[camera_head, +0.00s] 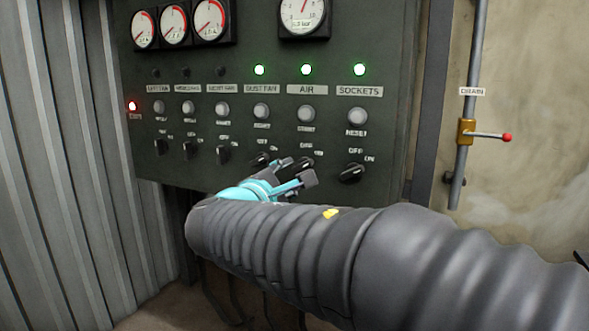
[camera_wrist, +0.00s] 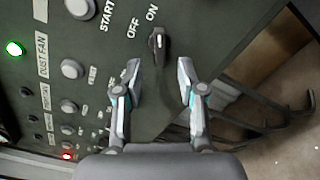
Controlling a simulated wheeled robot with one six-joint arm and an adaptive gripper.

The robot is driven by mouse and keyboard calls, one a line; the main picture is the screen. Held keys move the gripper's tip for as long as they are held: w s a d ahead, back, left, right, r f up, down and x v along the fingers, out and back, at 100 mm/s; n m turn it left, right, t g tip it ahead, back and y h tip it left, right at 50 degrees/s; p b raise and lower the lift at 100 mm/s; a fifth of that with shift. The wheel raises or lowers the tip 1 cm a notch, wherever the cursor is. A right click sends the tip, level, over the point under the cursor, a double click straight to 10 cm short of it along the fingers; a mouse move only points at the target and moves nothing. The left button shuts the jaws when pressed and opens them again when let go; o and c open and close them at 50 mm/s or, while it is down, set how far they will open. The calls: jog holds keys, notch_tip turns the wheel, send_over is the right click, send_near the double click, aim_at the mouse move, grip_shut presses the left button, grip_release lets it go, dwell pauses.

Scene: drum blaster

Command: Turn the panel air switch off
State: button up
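The air switch (camera_wrist: 158,45) is a dark rotary knob on the green panel, with OFF and ON printed beside it. In the wrist view its handle points towards the ON side. In the head view the air switch (camera_head: 302,163) is partly covered by my gripper (camera_head: 297,171). The green lamp (camera_head: 306,70) above the AIR label (camera_head: 307,90) is lit. In the wrist view my gripper (camera_wrist: 158,68) is open, with one finger on each side of the knob's lower end. I see no clear contact, and the remaining depth is hard to judge.
The dust fan switch (camera_head: 262,159) is close on the left, and the sockets switch (camera_head: 351,173) is on the right. The START button (camera_head: 306,114) is above. A drain valve with a red-tipped lever (camera_head: 490,135) is on the right wall. Space below the panel looks open, with hanging cables.

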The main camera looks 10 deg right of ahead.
aim_at(300, 167)
jog(key=x, duration=0.5)
jog(key=shift+w+d, duration=0.25)
grip_shut()
